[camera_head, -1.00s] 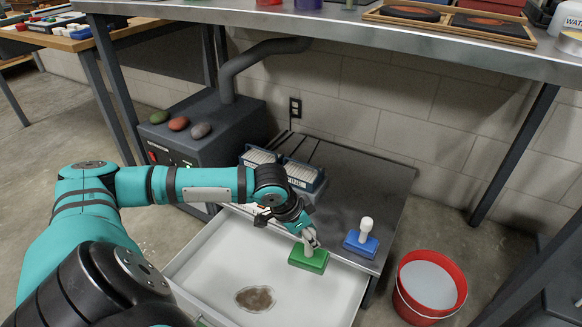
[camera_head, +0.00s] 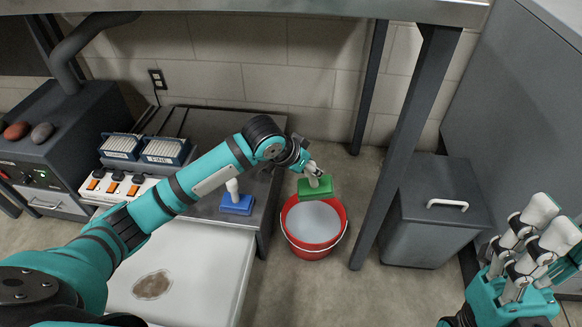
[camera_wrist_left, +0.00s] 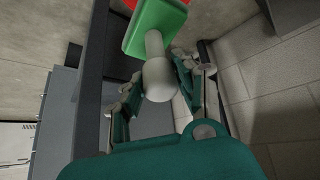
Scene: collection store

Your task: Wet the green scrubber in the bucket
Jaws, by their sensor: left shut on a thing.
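The green scrubber (camera_head: 315,188) is a green block with a pale knob handle. My left gripper (camera_head: 312,170) is shut on its handle and holds it above the back part of the red bucket (camera_head: 311,252). The bucket stands on the floor with greyish water (camera_head: 313,221) in it. In the left wrist view the scrubber (camera_wrist_left: 155,30) shows beyond the fingers of my left gripper (camera_wrist_left: 158,85), its handle between them. A bit of red shows behind it. My right gripper (camera_head: 535,245) is at the lower right with its white fingers raised, apart from everything; its opening is unclear.
A blue scrubber (camera_head: 236,205) stands on the dark low table (camera_head: 215,120). A white tray (camera_head: 205,270) with a brown stain is in front of it. A table leg (camera_head: 400,150) and a grey lidded bin (camera_head: 425,235) stand right of the bucket.

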